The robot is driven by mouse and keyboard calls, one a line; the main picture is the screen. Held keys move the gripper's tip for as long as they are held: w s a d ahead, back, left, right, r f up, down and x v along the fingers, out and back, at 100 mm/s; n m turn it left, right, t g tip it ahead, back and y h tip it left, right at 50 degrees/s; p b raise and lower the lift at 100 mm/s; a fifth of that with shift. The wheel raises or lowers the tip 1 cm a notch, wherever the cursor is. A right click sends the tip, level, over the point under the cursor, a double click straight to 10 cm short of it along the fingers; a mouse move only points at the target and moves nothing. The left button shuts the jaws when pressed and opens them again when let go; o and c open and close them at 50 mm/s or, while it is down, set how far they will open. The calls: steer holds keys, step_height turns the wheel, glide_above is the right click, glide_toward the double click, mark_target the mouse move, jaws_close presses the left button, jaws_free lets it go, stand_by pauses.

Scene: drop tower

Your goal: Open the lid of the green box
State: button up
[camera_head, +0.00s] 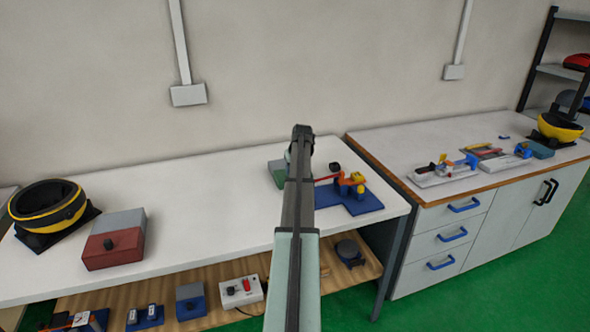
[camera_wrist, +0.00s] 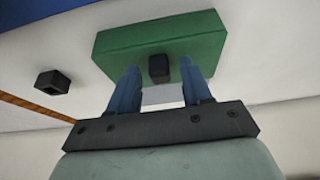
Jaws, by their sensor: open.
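The green box (camera_head: 276,174) stands on the white table in the head view, mostly hidden behind my arm. In the wrist view the green box (camera_wrist: 120,45) fills the upper middle, with a small black knob (camera_wrist: 159,68) on the face towards me. My gripper (camera_wrist: 159,65) is open, with one blue finger on each side of the knob and visible gaps between. A patch of light grey surface shows between the fingers below the knob. I cannot tell whether the fingertips touch the box. My gripper's fingers are hidden in the head view.
A blue base (camera_head: 362,203) with red and yellow parts stands just right of the green box. A red box with a grey top (camera_head: 115,239) and a black-yellow ring (camera_head: 48,207) stand at left. The table (camera_head: 205,200) between is clear.

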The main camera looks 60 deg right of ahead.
steer(key=shift+c, duration=0.2)
jaws_close()
stand_by(0.4)
